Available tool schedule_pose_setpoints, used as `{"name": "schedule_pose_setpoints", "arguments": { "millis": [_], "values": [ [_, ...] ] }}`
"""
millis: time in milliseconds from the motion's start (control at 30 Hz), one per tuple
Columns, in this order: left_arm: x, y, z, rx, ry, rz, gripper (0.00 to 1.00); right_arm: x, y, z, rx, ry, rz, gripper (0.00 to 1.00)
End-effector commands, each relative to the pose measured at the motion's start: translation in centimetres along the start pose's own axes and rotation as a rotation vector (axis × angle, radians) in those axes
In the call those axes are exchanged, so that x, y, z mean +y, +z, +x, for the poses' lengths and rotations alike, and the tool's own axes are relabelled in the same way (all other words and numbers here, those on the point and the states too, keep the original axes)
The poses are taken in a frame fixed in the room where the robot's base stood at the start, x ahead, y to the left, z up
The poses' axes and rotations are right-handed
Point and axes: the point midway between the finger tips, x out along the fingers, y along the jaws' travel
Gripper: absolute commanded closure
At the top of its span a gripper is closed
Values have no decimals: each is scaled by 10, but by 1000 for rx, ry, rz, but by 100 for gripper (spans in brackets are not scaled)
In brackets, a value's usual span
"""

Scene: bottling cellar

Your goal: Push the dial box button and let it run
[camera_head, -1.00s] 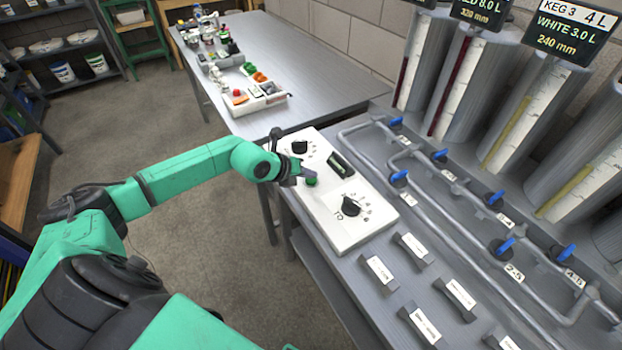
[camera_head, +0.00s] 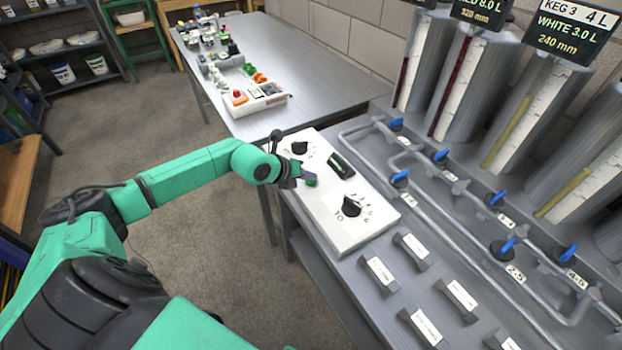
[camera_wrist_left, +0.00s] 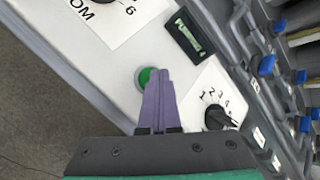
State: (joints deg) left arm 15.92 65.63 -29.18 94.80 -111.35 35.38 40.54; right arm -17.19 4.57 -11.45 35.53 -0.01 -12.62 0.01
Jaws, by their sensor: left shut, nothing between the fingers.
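The dial box (camera_head: 335,222) is a white panel on the grey bench with two black dials and a dark display window (camera_head: 341,166). The near dial (camera_head: 351,206) has numbers around it; the far dial (camera_head: 299,147) is beyond. The green button (camera_head: 312,182) sits between them, at the box's left side. My left gripper (camera_head: 297,183) is shut and empty, with its fingertips at the button. In the left wrist view the purple fingers (camera_wrist_left: 158,95) partly cover the green button (camera_wrist_left: 147,76); I cannot tell whether they press it. My right gripper is out of view.
Pipes with blue valve handles (camera_head: 399,178) run right of the box, before tall kegs (camera_head: 467,80) with gauges. Several labelled blocks (camera_head: 379,271) sit nearer on the bench. A second table (camera_head: 300,85) behind holds a white tray (camera_head: 262,104) and small items.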

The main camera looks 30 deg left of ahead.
Motion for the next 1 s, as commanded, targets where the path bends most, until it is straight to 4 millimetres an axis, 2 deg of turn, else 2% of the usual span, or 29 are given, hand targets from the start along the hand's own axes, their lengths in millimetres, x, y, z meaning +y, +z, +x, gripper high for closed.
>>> {"name": "schedule_pose_setpoints", "arguments": {
  "millis": [233,633,1000],
  "values": [
    [-8,8,-12,1,1,0,100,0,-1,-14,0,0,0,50],
    [-10,10,-14,0,0,0,100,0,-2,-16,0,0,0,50],
    [-30,30,-41,0,1,0,100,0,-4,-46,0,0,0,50]
  ]
}}
